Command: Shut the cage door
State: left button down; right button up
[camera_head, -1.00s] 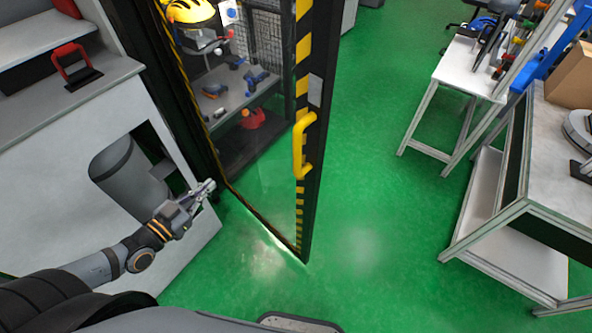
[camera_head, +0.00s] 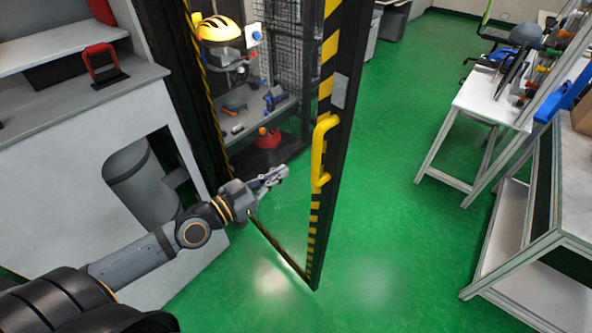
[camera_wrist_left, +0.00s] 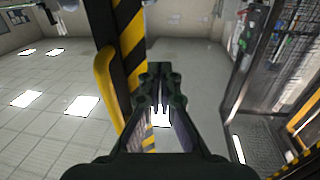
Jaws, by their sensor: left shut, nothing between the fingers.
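The cage door (camera_head: 331,145) stands open. It has a black frame with yellow-black stripes and a clear panel. Its yellow handle (camera_head: 320,153) is on the striped upright. My left gripper (camera_head: 278,175) is shut and empty, left of the handle and apart from it in the head view. In the left wrist view the shut fingers (camera_wrist_left: 160,100) overlap the edge of the striped door upright (camera_wrist_left: 127,40), with the yellow handle (camera_wrist_left: 108,88) to their left. I cannot tell if they touch the door. My right gripper is not in view.
A grey-white bench (camera_head: 60,165) stands left. White-topped workbenches (camera_head: 482,97) stand right. Green floor (camera_head: 385,200) between the door and the benches is clear.

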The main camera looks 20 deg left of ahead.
aim_at(305, 158)
pick_arm(q)
jog(key=x, duration=0.3)
jog(key=shift+w+d+r, duration=0.2)
jog(key=shift+w, duration=0.1)
jog(key=shift+x, duration=1)
jog(key=shift+f, duration=0.15)
